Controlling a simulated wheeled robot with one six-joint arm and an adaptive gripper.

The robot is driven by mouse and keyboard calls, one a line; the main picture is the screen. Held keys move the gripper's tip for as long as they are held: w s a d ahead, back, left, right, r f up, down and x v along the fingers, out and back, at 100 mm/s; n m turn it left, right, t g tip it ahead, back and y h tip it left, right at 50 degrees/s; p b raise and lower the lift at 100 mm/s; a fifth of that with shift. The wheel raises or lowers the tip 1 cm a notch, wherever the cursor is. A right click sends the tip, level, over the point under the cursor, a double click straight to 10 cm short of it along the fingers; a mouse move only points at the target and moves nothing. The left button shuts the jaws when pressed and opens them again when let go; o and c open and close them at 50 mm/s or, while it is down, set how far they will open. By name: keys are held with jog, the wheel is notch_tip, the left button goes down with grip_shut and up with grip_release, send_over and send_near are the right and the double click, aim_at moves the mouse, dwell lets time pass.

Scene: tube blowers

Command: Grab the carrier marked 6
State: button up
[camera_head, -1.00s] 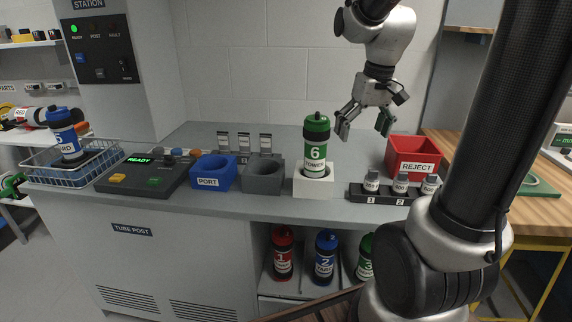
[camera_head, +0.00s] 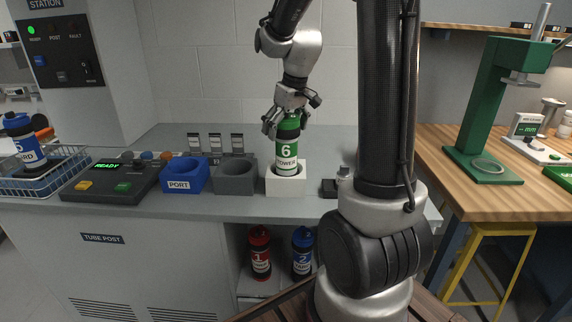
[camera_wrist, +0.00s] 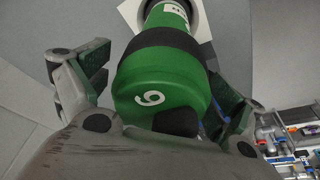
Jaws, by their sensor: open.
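The green carrier marked 6 (camera_head: 287,150) stands upright in a white square holder on the counter. It has a white label band and dark bands. My gripper (camera_head: 285,122) is at the top of this carrier, behind and around its cap. The gripper is open, and a gap shows beside the left finger. Whether the right finger touches the carrier I cannot tell.
A control box (camera_head: 110,180) and a wire basket (camera_head: 45,172) are further left. Red (camera_head: 260,252) and blue (camera_head: 302,250) carriers stand on the shelf below.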

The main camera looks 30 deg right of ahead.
jog(key=shift+w+f, duration=0.1)
jog(key=shift+f, duration=0.3)
jog(key=c, duration=1.6)
